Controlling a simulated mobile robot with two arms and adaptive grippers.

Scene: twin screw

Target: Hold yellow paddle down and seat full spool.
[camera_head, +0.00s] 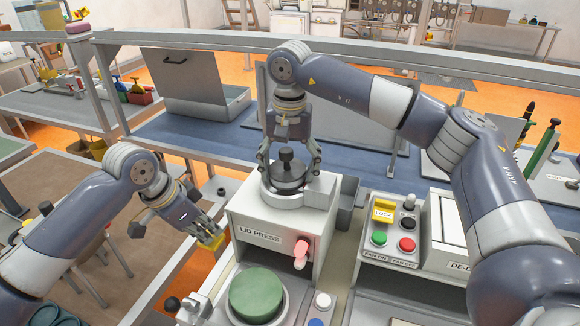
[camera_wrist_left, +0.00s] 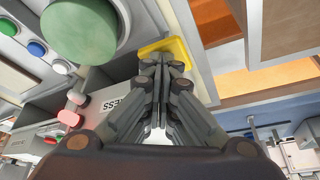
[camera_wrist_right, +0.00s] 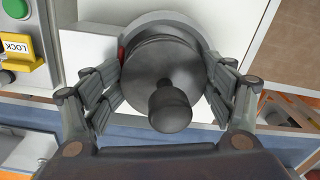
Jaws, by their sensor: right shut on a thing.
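The yellow paddle (camera_head: 219,243) juts from the left side of the white LID PRESS housing (camera_head: 262,222). My left gripper (camera_head: 214,240) is at the paddle. In the left wrist view its fingers are together, with the tips against or just over the yellow paddle (camera_wrist_left: 172,46); I cannot tell how firmly they touch. A dark grey spool with a knob (camera_head: 287,172) is at the round light-grey seat (camera_head: 284,199) on top of the press. My right gripper (camera_head: 289,160) is shut around the spool from above; in the right wrist view its fingers flank the dark disc (camera_wrist_right: 160,75). The spool's underside is hidden.
A pink-red lever (camera_head: 301,256) sticks out of the press front, above a green round disc (camera_head: 256,295). To the right stands a panel with a yellow LOCK switch (camera_head: 384,211) and green and red buttons.

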